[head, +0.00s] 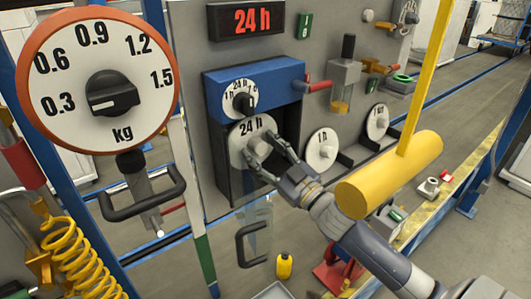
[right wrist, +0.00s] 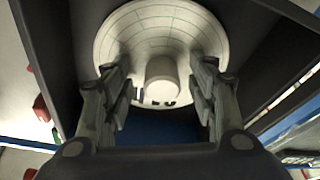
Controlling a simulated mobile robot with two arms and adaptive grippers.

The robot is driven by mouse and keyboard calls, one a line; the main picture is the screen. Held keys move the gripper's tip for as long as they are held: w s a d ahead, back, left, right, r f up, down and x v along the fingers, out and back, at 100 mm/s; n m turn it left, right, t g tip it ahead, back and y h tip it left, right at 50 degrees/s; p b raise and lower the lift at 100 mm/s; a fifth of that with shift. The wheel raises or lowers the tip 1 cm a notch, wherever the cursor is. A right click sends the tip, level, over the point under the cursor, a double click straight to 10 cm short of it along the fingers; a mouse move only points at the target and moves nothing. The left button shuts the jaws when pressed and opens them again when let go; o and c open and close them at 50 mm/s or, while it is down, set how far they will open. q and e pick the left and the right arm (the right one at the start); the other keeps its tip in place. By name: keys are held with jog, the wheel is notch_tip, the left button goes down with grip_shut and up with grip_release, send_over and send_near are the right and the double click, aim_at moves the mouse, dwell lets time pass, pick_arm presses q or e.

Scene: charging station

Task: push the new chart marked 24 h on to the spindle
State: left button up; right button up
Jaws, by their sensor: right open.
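The white round chart marked 24 h (head: 240,147) sits upright in the dark recess under the blue housing (head: 217,95). In the right wrist view the chart (right wrist: 160,28) fills the top middle, with a pale round hub (right wrist: 161,78) at its centre. My right gripper (head: 262,155) is at the chart's face. Its two fingers (right wrist: 161,90) are apart, one on each side of the hub, and I cannot tell whether they touch the disc. The spindle is hidden behind the chart and hub, so how far on the chart sits does not show. My left gripper is not in view.
A small dial (head: 240,99) sits above the chart, and a red 24 h display (head: 246,20) above that. Discs marked 1 h (head: 322,149) and another (head: 377,121) stand on holders to the right. A yellow cylinder (head: 390,174) lies near my right forearm. A large kg dial (head: 100,80) is at left.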

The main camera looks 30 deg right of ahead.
jog(key=v, duration=1.2)
dwell(0.5)
